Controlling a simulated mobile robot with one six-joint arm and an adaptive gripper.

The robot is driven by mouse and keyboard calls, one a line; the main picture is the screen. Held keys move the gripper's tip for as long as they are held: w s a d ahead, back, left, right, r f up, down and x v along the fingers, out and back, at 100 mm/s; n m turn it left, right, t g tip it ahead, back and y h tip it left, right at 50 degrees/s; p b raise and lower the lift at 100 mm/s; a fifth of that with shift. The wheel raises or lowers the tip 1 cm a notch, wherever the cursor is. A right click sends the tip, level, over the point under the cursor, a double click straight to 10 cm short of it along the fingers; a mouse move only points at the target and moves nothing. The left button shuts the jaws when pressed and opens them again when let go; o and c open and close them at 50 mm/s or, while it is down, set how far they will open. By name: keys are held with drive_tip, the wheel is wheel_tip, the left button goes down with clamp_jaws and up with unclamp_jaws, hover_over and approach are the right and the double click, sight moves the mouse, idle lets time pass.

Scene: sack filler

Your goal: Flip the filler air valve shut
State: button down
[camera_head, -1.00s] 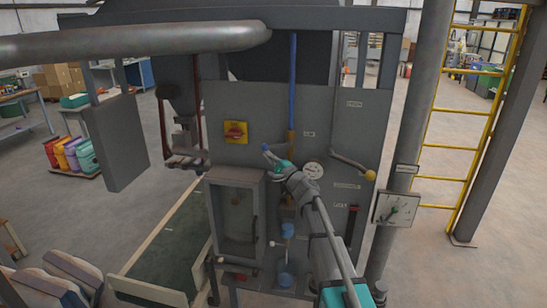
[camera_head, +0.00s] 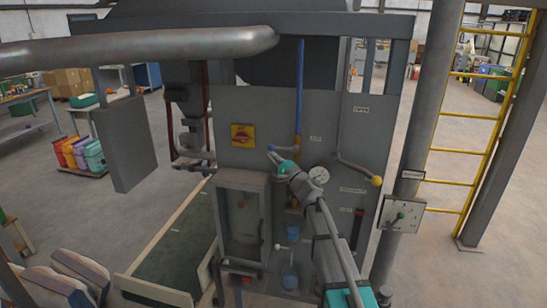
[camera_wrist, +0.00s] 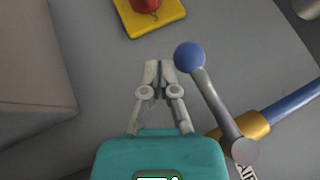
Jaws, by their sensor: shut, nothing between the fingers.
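The air valve is a brass body (camera_wrist: 240,130) on a blue pipe (camera_head: 300,85), which also shows in the wrist view (camera_wrist: 290,106). Its grey lever (camera_wrist: 218,105) ends in a blue ball (camera_wrist: 189,57) and lies crosswise to the pipe. In the head view the ball (camera_head: 271,148) points left of the pipe. My gripper (camera_wrist: 160,68) is shut and empty, its fingertips just left of the ball in the wrist view, with a small gap between them in the picture. In the head view my gripper (camera_head: 272,156) is close by the ball; contact cannot be told.
A yellow plate with a red rotary switch (camera_head: 242,135) is left of the valve. A grey box (camera_head: 242,215) stands out below.

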drive_tip(key=shift+f, duration=0.1)
drive_tip(key=s+d+f+b, duration=0.4)
drive_tip(key=d+f+b, duration=0.1)
drive_tip(key=d, duration=0.3)
drive_tip(key=s+d+f+b, duration=0.4)
drive_tip(key=d+b, duration=0.1)
drive_tip(key=d, duration=0.3)
drive_tip(key=shift+s+f, duration=0.25)
drive_tip(key=shift+f, duration=0.1)
idle(0.5)
